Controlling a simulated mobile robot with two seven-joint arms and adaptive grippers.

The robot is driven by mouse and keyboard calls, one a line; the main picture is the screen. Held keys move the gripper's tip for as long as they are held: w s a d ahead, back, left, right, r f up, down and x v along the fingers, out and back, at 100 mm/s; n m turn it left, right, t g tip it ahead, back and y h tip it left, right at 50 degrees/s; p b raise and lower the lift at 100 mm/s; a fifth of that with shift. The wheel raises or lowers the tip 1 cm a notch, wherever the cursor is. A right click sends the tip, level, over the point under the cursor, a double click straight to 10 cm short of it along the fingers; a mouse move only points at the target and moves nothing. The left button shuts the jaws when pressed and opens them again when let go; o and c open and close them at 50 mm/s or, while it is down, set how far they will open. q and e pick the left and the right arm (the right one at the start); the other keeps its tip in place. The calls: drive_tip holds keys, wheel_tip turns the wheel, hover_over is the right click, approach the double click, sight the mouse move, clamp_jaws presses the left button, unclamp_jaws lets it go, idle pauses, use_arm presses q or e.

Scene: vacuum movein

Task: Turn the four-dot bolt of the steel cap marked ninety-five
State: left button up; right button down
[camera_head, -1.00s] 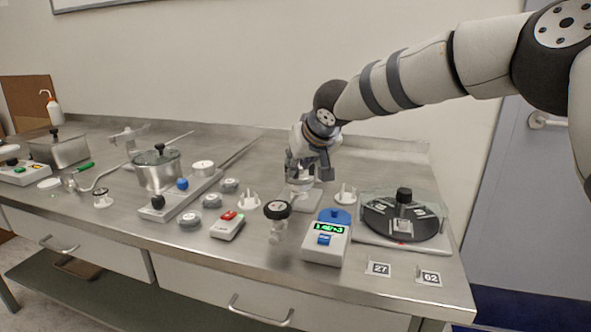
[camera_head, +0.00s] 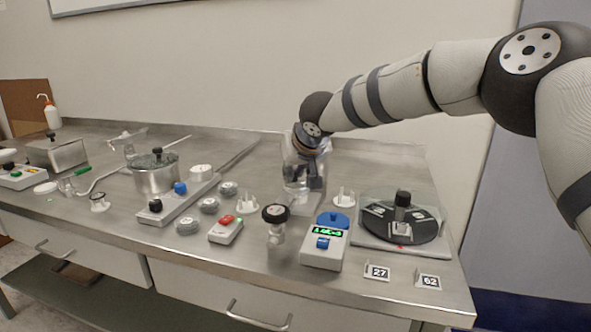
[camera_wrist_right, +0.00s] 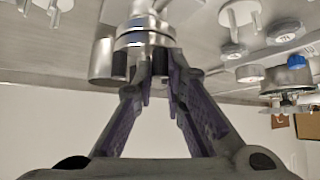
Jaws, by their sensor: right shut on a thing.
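My right gripper (camera_head: 303,198) hangs over the bench between two white pronged pieces. In the right wrist view, the gripper (camera_wrist_right: 158,72) is shut on a shiny steel part (camera_wrist_right: 143,40) with a dark band. A second steel cylinder (camera_wrist_right: 103,62) shows just left of it. The gripper hides much of the held part in the head view. Several low round caps, such as this grey one (camera_head: 209,205), sit left of the gripper. Caps also show in the right wrist view (camera_wrist_right: 250,73). I cannot read a ninety-five or make out a four-dot bolt. My left gripper is out of view.
A black-knobbed steel valve (camera_head: 275,214) and a box with a green display (camera_head: 324,249) stand close in front. White pronged pieces (camera_head: 247,204) (camera_head: 344,198) flank the gripper. A black disc device (camera_head: 402,221) stands right. The bench's back right is clear.

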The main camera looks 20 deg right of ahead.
drive_tip(key=shift+a+m+h, duration=0.1)
drive_tip(key=shift+m+h, duration=0.4)
drive_tip(key=shift+m, duration=0.2)
drive_tip(key=shift+f+m+h, duration=0.15)
drive_tip(key=shift+m+h, duration=0.35)
drive_tip(key=shift+m, duration=0.2)
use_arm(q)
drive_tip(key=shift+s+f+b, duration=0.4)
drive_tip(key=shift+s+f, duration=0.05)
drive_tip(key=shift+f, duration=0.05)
use_arm(e)
drive_tip(key=shift+a+m+g+h, duration=0.1)
drive_tip(key=shift+m+g+h, duration=0.4)
drive_tip(key=shift+m+h, duration=0.45)
drive_tip(key=shift+m, duration=0.35)
drive_tip(key=c, duration=1.9)
unclamp_jaws()
drive_tip(key=v, duration=1.2)
